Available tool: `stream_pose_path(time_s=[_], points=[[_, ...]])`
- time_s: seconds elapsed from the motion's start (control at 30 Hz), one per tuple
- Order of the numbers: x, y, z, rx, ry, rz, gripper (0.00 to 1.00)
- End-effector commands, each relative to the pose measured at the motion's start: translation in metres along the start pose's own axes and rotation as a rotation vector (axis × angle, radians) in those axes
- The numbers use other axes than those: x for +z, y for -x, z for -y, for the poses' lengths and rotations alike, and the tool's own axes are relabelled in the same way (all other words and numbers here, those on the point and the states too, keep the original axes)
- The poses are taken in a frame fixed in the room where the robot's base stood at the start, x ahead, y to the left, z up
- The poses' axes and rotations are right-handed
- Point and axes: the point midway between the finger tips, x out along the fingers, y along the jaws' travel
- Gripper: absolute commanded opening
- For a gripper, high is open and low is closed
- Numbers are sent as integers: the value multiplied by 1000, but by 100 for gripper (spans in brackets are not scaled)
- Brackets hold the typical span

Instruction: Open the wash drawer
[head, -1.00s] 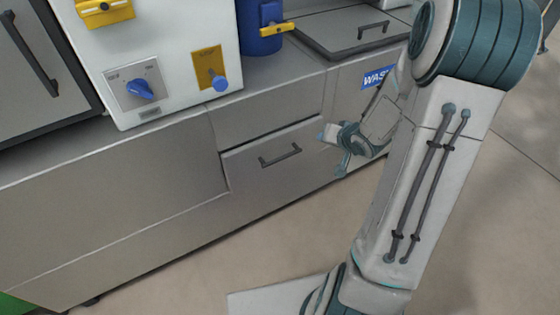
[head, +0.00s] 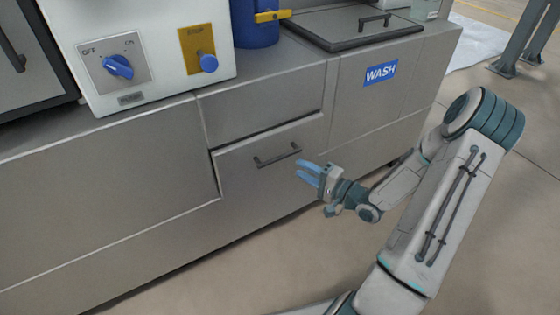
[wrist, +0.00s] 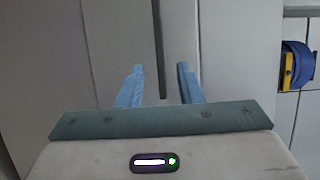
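A blue WASH label (head: 380,73) is on the panel to the right. My gripper (head: 303,171) is just right of the handle in the head view, its blue fingers pointing left toward the drawer. In the wrist view my gripper (wrist: 160,75) is open, and the handle (wrist: 158,45) runs upright ahead, between the lines of the two fingers, not gripped.
Above the counter are a white control box (head: 140,50) with a blue knob and stop button, a blue container (head: 255,22) with a yellow handle, and a dark-rimmed lid (head: 352,28). The floor (head: 250,265) before the cabinet is clear. A grey stand (head: 525,40) is at the upper right.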

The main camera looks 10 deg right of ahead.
Motion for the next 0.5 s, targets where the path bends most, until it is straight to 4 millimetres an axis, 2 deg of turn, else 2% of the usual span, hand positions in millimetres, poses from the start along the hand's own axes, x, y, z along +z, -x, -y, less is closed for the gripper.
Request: stream_pose_path(time_s=[0.1, 0.3, 0.5], points=[[1, -28, -4, 0, 2, 5, 33], [1, -66, -3, 0, 3, 3, 33], [0, -87, -2, 2, 1, 1, 33]])
